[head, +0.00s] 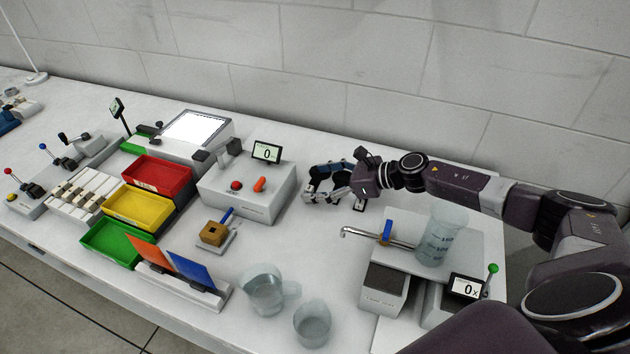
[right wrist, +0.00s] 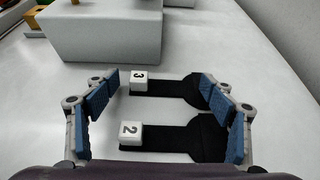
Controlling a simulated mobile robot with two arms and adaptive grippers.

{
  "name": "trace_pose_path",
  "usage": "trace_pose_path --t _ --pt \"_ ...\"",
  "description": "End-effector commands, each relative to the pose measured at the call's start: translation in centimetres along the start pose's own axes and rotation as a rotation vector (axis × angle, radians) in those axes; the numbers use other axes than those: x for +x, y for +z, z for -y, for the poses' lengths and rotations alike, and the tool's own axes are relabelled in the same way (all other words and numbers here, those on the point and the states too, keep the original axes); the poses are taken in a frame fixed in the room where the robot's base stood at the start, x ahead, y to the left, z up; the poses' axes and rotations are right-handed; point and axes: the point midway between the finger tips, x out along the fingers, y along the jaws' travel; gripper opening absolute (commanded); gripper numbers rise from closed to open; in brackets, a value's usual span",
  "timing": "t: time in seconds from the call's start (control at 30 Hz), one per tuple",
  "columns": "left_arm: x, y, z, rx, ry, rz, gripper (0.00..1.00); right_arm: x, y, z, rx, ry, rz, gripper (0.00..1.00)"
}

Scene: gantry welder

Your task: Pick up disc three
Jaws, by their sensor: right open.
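Disc three shows in the right wrist view as a flat black piece (right wrist: 170,88) with a white block marked 3 (right wrist: 138,86) at its left end. It lies on the table between the fingertips of my right gripper (right wrist: 158,85). Its rounded right end is partly hidden by the right finger. My right gripper is open, with blue-padded fingers apart on either side. In the head view the right gripper (head: 318,185) is low over the table, right of the grey control box. My left gripper is not in view.
A similar black piece with a block marked 2 (right wrist: 130,132) lies nearer the wrist, also between the fingers. The grey control box (head: 247,192) stands close by. A beaker (head: 442,236) stands on a platform below my right arm. The wall is behind.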

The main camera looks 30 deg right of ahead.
Motion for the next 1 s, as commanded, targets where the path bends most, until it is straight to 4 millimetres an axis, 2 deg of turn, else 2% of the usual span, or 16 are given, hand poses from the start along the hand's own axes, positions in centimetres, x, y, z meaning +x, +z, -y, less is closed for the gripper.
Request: trace_pose_path --t 0.07,0.63,1.0 --pt "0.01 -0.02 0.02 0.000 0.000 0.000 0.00 -0.01 0.00 -0.01 0.000 0.000 0.000 0.65" --pt "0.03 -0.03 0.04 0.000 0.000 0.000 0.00 -0.02 -0.26 -0.03 0.002 0.000 -0.004 0.03" --pt "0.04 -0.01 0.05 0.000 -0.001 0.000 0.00 -0.09 -0.26 -0.02 0.001 0.000 -0.006 0.01"
